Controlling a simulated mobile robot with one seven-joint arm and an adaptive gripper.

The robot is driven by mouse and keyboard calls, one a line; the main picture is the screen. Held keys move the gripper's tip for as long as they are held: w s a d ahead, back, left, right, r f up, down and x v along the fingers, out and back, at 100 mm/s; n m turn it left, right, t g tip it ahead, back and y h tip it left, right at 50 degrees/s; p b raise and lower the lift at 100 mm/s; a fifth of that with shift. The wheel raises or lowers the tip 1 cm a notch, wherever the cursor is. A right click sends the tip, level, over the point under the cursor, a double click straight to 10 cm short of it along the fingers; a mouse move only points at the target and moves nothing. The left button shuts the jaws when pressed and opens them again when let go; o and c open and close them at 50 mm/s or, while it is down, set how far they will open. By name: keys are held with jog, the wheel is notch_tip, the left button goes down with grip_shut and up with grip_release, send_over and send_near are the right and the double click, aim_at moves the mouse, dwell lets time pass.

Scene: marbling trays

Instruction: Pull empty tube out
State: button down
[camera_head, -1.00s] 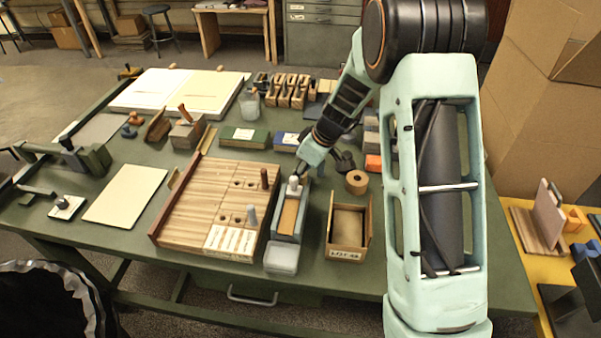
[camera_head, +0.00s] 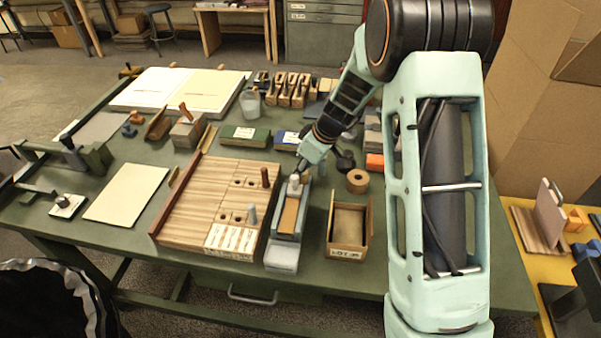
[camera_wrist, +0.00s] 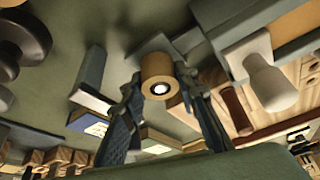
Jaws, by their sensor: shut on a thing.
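My gripper (camera_head: 301,170) is over the far end of a narrow grey holder (camera_head: 275,246) with a tan strip in it. In the wrist view, my two fingers (camera_wrist: 160,90) are closed on the sides of a short tan tube (camera_wrist: 162,66) with a pale, round centre facing the camera. A grey block (camera_wrist: 150,46) shows behind the tube; whether the tube still sits in it I cannot tell. In the head view the tube is hidden at my fingertips. A white rounded knob (camera_head: 294,182) stands beside my fingers and shows in the wrist view (camera_wrist: 270,85).
A wooden board (camera_head: 190,215) with a dark red peg (camera_head: 264,177) and a grey peg (camera_head: 251,214) lies left of the holder. An open wooden box (camera_head: 346,252) and a tape roll (camera_head: 357,181) are to the right. Black round knobs (camera_head: 345,160) stand close by.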

jog(key=shift+r, duration=0.35)
jog(key=shift+r+p, duration=1.45)
jog(key=shift+r, duration=1.35)
